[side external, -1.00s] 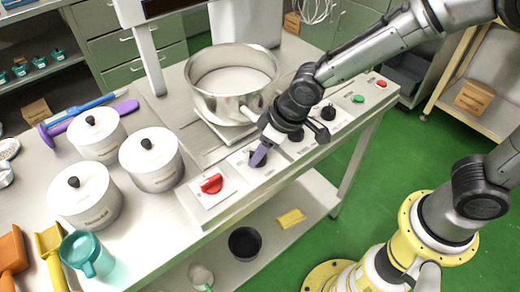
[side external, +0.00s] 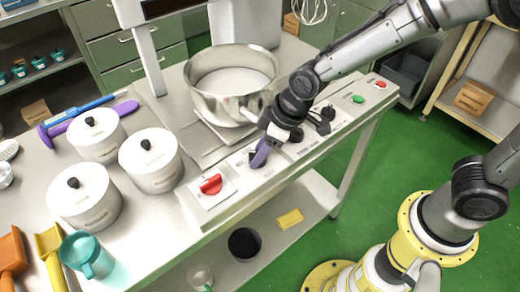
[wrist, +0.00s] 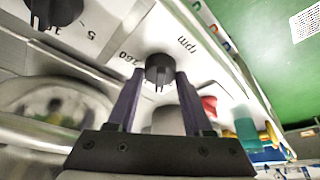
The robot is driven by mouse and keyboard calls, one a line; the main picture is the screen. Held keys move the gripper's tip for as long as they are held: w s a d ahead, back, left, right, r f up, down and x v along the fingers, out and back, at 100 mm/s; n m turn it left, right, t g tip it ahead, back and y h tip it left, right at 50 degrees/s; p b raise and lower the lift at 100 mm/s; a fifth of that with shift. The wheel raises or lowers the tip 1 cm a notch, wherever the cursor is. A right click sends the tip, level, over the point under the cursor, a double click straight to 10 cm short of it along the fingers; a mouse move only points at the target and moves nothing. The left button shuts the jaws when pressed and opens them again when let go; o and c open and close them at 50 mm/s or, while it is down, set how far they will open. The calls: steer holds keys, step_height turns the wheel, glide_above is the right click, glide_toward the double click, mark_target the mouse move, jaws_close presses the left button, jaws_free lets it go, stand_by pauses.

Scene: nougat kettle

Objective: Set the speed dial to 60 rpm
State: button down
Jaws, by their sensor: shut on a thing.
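The speed dial (wrist: 160,68) is a small black knob on the light front panel. In the wrist view, the lettering "rpm" is printed beside it, and digits that look like "60" stand on its left. My gripper (wrist: 158,78) has its two purple fingers on either side of the knob, shut on it. In the side view, my gripper (side external: 260,155) reaches down to the panel, left of its middle. The knob is mostly hidden there by the fingers. I cannot tell exactly which mark the dial points to.
A red switch (side external: 211,184) sits left of the dial. Other black knobs (side external: 327,113), a green button (side external: 358,99) and a red button (side external: 380,84) lie to the right. A steel kettle (side external: 232,85) stands behind. White lidded canisters (side external: 152,165) stand at left.

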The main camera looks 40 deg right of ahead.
steer(key=shift+c, duration=1.6)
jaws_free()
steer(key=shift+m, duration=0.3)
